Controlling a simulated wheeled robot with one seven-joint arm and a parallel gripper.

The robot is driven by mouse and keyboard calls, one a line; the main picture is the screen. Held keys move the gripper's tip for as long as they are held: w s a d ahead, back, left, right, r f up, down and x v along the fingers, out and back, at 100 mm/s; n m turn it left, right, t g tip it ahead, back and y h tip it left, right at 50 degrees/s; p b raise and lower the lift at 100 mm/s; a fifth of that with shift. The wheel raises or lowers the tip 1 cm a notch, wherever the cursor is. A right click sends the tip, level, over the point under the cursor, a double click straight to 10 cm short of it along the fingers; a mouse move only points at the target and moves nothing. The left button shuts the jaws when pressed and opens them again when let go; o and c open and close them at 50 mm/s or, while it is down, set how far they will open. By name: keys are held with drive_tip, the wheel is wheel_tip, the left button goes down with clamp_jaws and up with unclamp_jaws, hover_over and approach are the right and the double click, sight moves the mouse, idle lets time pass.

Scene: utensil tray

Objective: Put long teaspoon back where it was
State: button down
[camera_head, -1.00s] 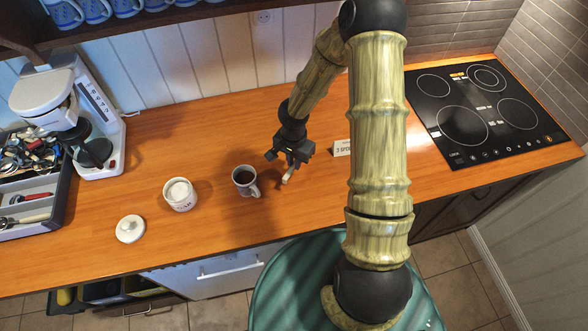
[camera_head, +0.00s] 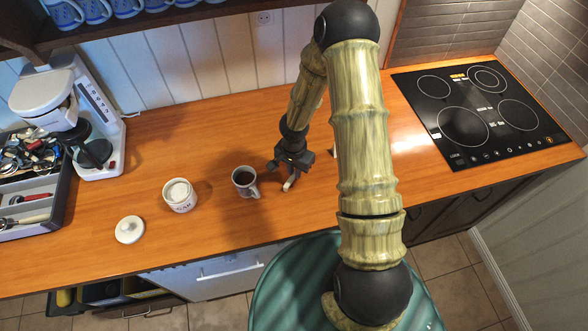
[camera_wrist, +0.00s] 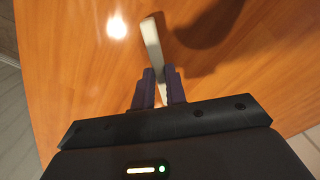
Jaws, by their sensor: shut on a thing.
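My gripper (camera_head: 291,178) is over the counter, just right of the dark-filled mug (camera_head: 245,181). In the wrist view my gripper (camera_wrist: 159,90) is shut on a pale, long-handled thing, which I take to be the long teaspoon (camera_wrist: 152,42).
A sugar pot (camera_head: 180,196) stands open left of the mug, its white lid (camera_head: 130,229) in front of it on the left. A coffee maker (camera_head: 95,120) stands beside the tray. The cooktop (camera_head: 480,115) is at the right. The counter (camera_head: 225,120) behind the mug is clear.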

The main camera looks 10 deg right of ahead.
drive_tip(key=c, duration=1.4)
unclamp_jaws()
drive_tip(key=shift+f, duration=0.1)
drive_tip(key=shift+c, duration=0.2)
wheel_tip(320, 180, up, 12)
drive_tip(key=p, duration=0.2)
